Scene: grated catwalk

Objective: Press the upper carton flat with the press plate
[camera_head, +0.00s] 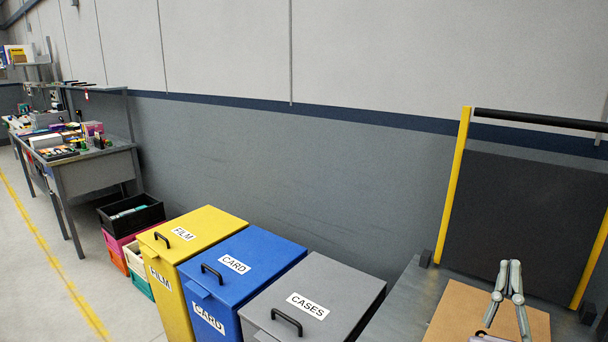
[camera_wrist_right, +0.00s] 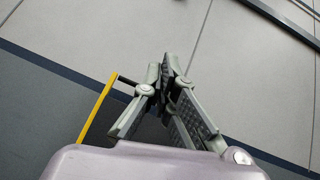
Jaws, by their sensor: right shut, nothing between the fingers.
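The press plate (camera_head: 525,215) stands upright at the right of the head view, a dark panel between yellow side edges, with a black bar (camera_head: 540,121) along its top. Its yellow edge (camera_wrist_right: 97,112) also shows in the right wrist view. A flat-looking brown carton (camera_head: 460,311) lies on the grey surface in front of the plate; whether another lies under it cannot be told. My right gripper (camera_head: 509,264) points up, shut and empty, in front of the plate and over the carton in the picture. It also shows in the right wrist view (camera_wrist_right: 165,65). My left gripper is out of view.
Lidded bins stand left of the press: yellow FILM (camera_head: 215,220), blue CARD (camera_head: 270,246), grey CASES (camera_head: 345,275). Stacked crates (camera_head: 130,218) and a cluttered workbench (camera_head: 85,172) are farther left. A grey wall closes the back. Open floor lies at the left.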

